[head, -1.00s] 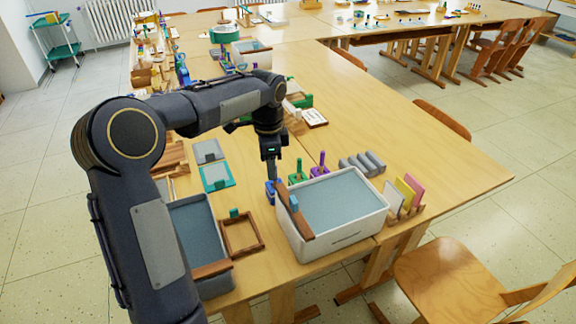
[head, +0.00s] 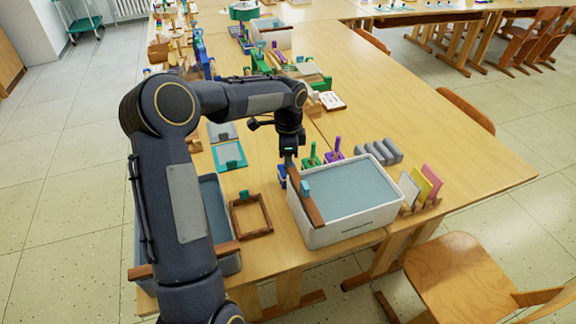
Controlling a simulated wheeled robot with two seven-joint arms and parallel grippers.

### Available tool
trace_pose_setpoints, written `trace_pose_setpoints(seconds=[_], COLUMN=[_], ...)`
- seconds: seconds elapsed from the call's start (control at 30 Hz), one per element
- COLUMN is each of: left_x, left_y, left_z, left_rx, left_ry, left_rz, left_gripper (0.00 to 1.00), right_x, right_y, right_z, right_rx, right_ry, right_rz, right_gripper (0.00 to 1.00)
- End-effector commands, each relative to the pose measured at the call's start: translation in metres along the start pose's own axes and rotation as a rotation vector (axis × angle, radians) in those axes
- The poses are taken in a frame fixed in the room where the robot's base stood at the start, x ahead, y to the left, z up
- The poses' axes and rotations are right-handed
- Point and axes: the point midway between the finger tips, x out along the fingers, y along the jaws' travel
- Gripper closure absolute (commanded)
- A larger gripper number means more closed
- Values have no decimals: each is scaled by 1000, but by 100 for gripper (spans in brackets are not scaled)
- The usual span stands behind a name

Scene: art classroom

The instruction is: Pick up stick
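A brown wooden stick (head: 312,208) lies along the left rim of the white bin (head: 352,233), with a small blue block (head: 305,188) beside it. My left gripper (head: 291,160) points down at the far end of this stick. Its fingertips are small and partly lost against the stick and a blue holder (head: 282,176), so I cannot tell whether they are open, shut or touching the stick. A second brown stick (head: 228,248) lies across the grey-blue bin (head: 232,264), partly hidden by my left arm. My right gripper is not in view.
A green holder (head: 312,161) and a purple holder (head: 335,155) stand just behind the white bin. Grey cylinders (head: 383,151) and a rack of coloured boards (head: 422,190) are to the right. A wooden frame (head: 251,216) lies left. The table's right part is clear.

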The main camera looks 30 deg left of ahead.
Motion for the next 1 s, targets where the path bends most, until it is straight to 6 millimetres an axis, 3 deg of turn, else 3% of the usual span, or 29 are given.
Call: trace_pose_setpoints(seconds=[0.07, 0.37, 0.73, 1.0], left_x=[0, -1, -6, -55], left_y=[0, 0, -1, -1], left_z=[0, 0, 0, 0], left_rx=[0, -1, -1, -1], left_ry=[0, 0, 1, 2], left_rz=[0, -1, -3, -6], left_gripper=[62, 100, 100, 100], right_x=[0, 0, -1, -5], right_y=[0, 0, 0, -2], right_z=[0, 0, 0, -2], right_rx=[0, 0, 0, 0], right_ry=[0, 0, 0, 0], right_rz=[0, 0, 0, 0], right_gripper=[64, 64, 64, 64])
